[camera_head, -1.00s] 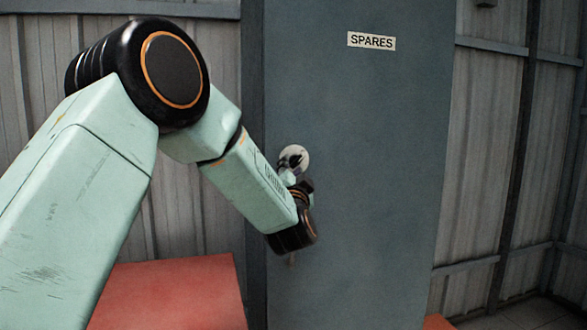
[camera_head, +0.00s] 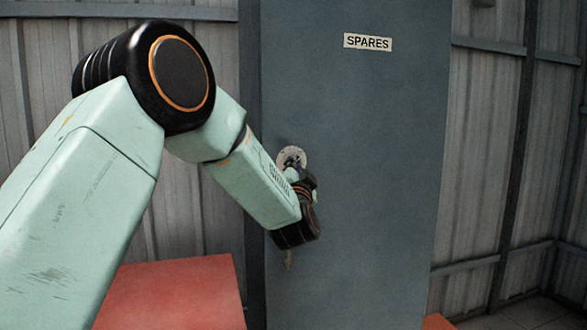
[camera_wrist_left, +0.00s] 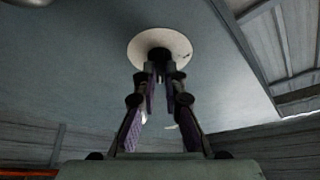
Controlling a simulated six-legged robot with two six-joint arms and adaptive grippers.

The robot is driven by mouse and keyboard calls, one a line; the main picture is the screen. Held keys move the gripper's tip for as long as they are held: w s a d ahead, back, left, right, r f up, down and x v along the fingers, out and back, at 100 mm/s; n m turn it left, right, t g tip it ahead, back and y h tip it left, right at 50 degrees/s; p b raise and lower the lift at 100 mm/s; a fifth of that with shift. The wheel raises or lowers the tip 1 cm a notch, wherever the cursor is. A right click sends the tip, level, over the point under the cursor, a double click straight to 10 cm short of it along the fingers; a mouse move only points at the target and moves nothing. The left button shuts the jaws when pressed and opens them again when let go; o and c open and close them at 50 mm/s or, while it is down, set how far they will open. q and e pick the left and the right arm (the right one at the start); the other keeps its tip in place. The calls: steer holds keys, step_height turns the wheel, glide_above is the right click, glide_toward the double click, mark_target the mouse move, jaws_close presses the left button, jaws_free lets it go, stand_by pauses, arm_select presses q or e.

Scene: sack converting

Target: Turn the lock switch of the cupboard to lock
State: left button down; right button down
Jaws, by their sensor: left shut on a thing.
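The cupboard (camera_head: 370,200) is a tall grey-blue door panel with a "SPARES" label (camera_head: 368,42). The lock switch is a dark knob on a pale round plate (camera_head: 292,155) near the cupboard's left edge. In the left wrist view the round plate (camera_wrist_left: 178,47) is at the top centre, with the dark knob (camera_wrist_left: 160,54) at its middle. My left gripper (camera_wrist_left: 160,75) is shut on the knob, its two fingers reaching up to it from below. In the head view the gripper covers part of the plate, and the knob's exact angle cannot be told. My right gripper is not in view.
A red surface (camera_head: 175,290) lies at the lower left, and an orange piece (camera_head: 437,322) at the bottom right. Corrugated walls (camera_head: 490,150) stand behind.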

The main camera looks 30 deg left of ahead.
arm_select(q)
steer(key=shift+f+n, duration=0.1)
steer(key=shift+n, duration=0.4)
steer(key=shift+w+d+n+g+y+b, duration=0.15)
steer(key=shift+n+g+y+b, duration=1.05)
steer(key=shift+n, duration=2.85)
steer(key=shift+w+d+n+g+y+b, duration=0.15)
steer(key=shift+n+g+y+b, duration=1)
steer(key=shift+n, duration=2.95)
steer(key=shift+w+d+n+g+y+b, duration=0.15)
steer(key=shift+n+g+y+b, duration=0.45)
steer(key=shift+n+g+y, duration=2.3)
steer(key=n+t+h, duration=0.1)
steer(key=n+h, duration=0.1)
steer(key=h, duration=0.1)
steer(key=shift+n, duration=0.35)
